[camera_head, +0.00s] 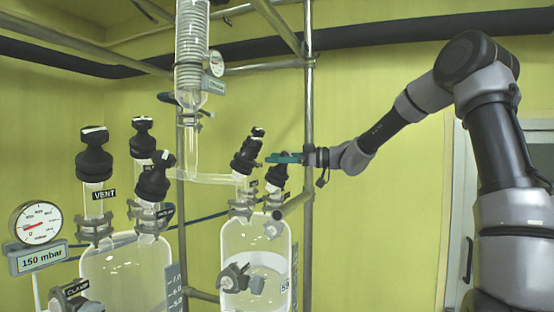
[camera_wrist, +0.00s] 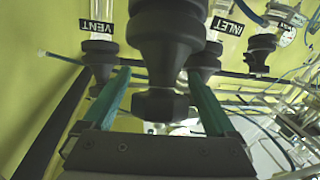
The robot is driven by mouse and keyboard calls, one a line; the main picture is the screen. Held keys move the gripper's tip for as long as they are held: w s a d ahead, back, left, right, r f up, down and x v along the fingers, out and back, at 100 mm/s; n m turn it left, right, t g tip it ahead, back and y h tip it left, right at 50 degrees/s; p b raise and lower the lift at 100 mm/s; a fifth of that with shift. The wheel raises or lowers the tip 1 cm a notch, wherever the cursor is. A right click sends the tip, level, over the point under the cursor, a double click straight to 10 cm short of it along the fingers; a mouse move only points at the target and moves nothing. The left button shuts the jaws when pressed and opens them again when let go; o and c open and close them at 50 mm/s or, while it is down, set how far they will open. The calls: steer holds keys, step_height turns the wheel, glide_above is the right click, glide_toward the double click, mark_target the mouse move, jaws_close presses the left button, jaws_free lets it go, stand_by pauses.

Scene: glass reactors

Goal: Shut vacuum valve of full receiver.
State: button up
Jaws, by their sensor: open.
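My gripper (camera_head: 270,158) has teal fingers. In the head view it reaches in from the right, beside a tilted black valve knob (camera_head: 247,150) on top of the right glass receiver (camera_head: 284,245). In the wrist view my gripper (camera_wrist: 160,78) is open, with a black valve knob (camera_wrist: 162,104) between its fingers; contact cannot be told. A VENT label (camera_wrist: 97,26) and an INLET label (camera_wrist: 227,26) mark necks on either side. The right receiver holds pale liquid (camera_head: 258,284). The left glass receiver (camera_head: 120,268) shows no clear liquid level.
Several black valve knobs stand on the left receiver, including the vent knob (camera_head: 94,156). A steel pole (camera_head: 308,90) stands behind the gripper. A 150 mbar gauge (camera_head: 38,224) is at left.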

steer(key=shift+a, duration=0.1)
steer(key=c, duration=1.4)
steer(key=shift+m+t, duration=0.3)
steer(key=m+t+h, duration=0.1)
steer(key=m+t, duration=0.1)
steer(key=m+t+h, duration=0.1)
steer(key=m+t, duration=0.1)
steer(key=w+m+t+h, duration=0.1)
steer(key=m+t, duration=0.1)
steer(key=m, duration=0.1)
steer(key=shift+t, duration=0.3)
steer(key=shift+w+d+f+m+t+h, duration=0.1)
steer(key=shift+w+d+m+t+h, duration=0.15)
steer(key=shift+m+t+h, duration=0.6)
steer(key=shift+w+d+m+t+h, duration=0.1)
steer(key=shift+d+m+t+h, duration=0.2)
steer(key=shift+m+h, duration=0.9)
steer(key=shift+w+d+f+m+t+h, duration=0.1)
steer(key=shift+w+d+m+t+h, duration=0.1)
steer(key=shift+m+t+h, duration=0.85)
steer(key=shift+m+g, duration=0.3)
steer(key=shift+m, duration=0.2)
steer(key=o, duration=1.4)
